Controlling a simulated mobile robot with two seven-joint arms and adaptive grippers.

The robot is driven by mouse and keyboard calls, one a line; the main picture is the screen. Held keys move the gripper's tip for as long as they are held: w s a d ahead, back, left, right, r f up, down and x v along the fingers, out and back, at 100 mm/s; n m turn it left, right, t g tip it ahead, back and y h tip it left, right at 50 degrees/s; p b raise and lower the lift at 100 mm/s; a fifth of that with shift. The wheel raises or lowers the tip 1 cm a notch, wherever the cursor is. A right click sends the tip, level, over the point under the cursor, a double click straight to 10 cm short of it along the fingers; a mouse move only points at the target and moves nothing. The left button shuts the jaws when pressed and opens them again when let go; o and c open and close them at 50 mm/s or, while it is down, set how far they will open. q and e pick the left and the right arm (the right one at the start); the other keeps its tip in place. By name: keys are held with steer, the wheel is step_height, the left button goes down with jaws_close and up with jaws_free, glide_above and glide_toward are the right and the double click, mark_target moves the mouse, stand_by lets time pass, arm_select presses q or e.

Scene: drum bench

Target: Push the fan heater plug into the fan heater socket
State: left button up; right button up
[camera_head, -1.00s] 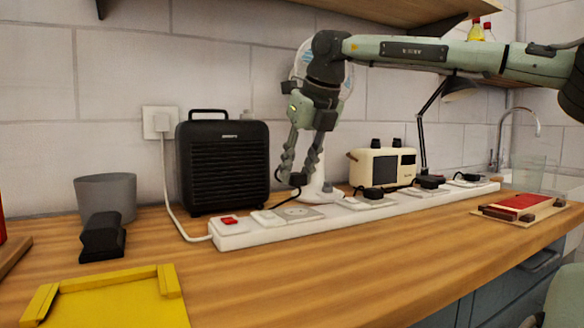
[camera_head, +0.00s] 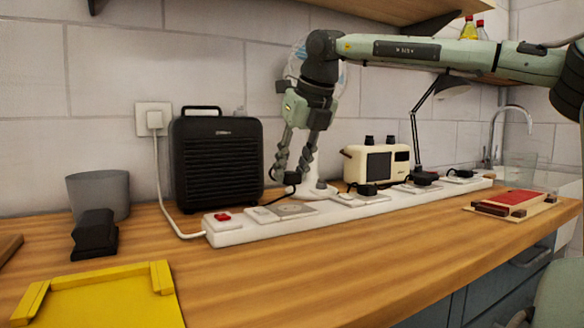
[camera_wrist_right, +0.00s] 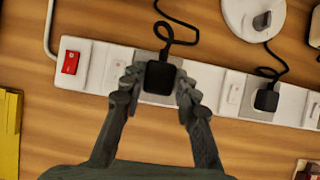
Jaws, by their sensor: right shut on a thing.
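The fan heater (camera_head: 216,160) is a black box with a handle, standing at the left against the wall. My right gripper (camera_head: 293,175) is shut on a black plug (camera_head: 291,179), which I take as the fan heater plug; its cord trails left towards the heater. The plug shows between the fingertips in the right wrist view (camera_wrist_right: 160,75). It appears above a grey socket plate (camera_head: 283,209) on the white power strip (camera_head: 235,235), with a gap in the head view. In the wrist view the plug hides the middle of that plate (camera_wrist_right: 158,98). My left gripper is not in view.
Other black plugs (camera_head: 367,189) sit along the strip to the right, near a cream appliance (camera_head: 377,165) and a lamp (camera_head: 416,130). A white fan base (camera_head: 318,191) stands behind my gripper.

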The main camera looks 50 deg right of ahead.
mark_target(295, 182)
steer(key=shift+f, duration=0.2)
steer(key=shift+f+b, duration=1.3)
steer(key=shift+f, duration=0.2)
steer(key=shift+f+b, duration=0.45)
steer(key=shift+f, duration=0.3)
stand_by(1.2)
steer(key=o, duration=1.2)
steer(key=shift+o, duration=0.2)
steer(key=v, duration=1.2)
